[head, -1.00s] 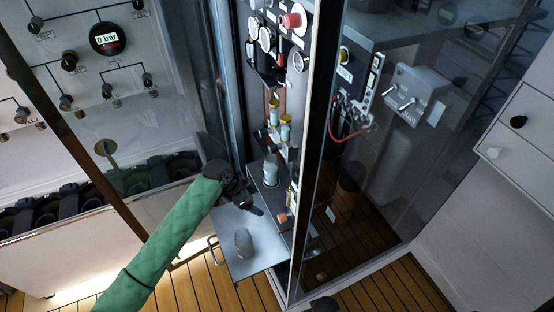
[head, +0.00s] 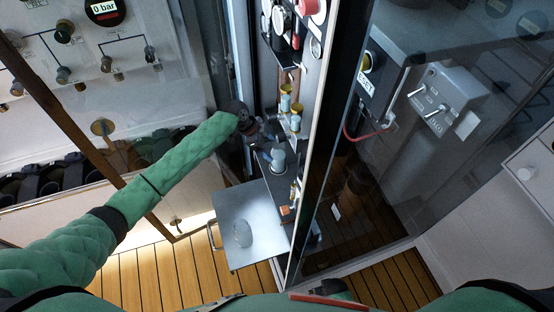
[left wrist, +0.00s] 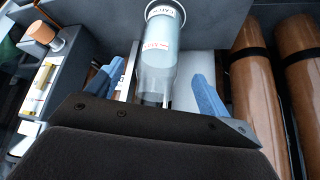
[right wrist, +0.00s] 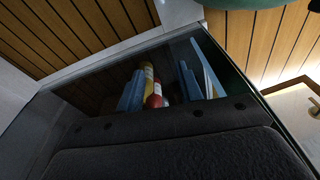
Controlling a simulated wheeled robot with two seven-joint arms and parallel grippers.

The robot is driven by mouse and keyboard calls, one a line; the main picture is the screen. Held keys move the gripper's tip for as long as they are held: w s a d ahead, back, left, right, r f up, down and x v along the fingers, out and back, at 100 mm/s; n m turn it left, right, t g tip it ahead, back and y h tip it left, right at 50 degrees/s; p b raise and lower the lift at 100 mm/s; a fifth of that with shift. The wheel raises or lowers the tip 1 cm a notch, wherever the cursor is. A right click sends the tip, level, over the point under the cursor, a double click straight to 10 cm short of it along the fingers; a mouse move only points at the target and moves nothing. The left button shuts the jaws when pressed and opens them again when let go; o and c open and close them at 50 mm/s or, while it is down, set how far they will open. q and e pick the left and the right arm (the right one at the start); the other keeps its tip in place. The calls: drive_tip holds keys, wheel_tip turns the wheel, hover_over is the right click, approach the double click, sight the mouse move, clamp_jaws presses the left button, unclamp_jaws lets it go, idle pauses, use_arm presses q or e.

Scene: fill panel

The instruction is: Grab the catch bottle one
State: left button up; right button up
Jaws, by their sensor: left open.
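A clear bottle with a grey top and a printed label (left wrist: 160,62) stands in the narrow cabinet. It also shows in the head view (head: 278,160). My left gripper (head: 266,146) is open beside the bottle. In the left wrist view, its blue fingers (left wrist: 157,88) lie on either side of the bottle, with gaps visible; the bottle's lower end is hidden behind the gripper body. My right gripper (right wrist: 160,88) is low in front and appears open, with nothing clearly held.
Smaller yellow-capped bottles (head: 285,100) sit above. A glass panel (head: 400,200) stands to the right. Brown cylinders (left wrist: 257,90) are close right of my left gripper.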

sight(278, 157)
use_arm(q)
drive_tip(key=b+x, duration=0.1)
drive_tip(key=x, duration=0.3)
drive_tip(key=shift+d+f, duration=0.15)
drive_tip(key=shift+s+d+f+b, duration=0.1)
drive_tip(key=shift+d+f+b, duration=0.1)
drive_tip(key=shift+b, duration=0.15)
drive_tip(key=c, duration=1.1)
use_arm(e)
drive_tip(key=r, duration=0.1)
drive_tip(key=w+a+r, duration=0.1)
drive_tip(key=r, duration=0.2)
drive_tip(key=shift+w+a+r, duration=0.15)
drive_tip(key=shift+w+r, duration=0.15)
drive_tip(key=shift+r, duration=0.05)
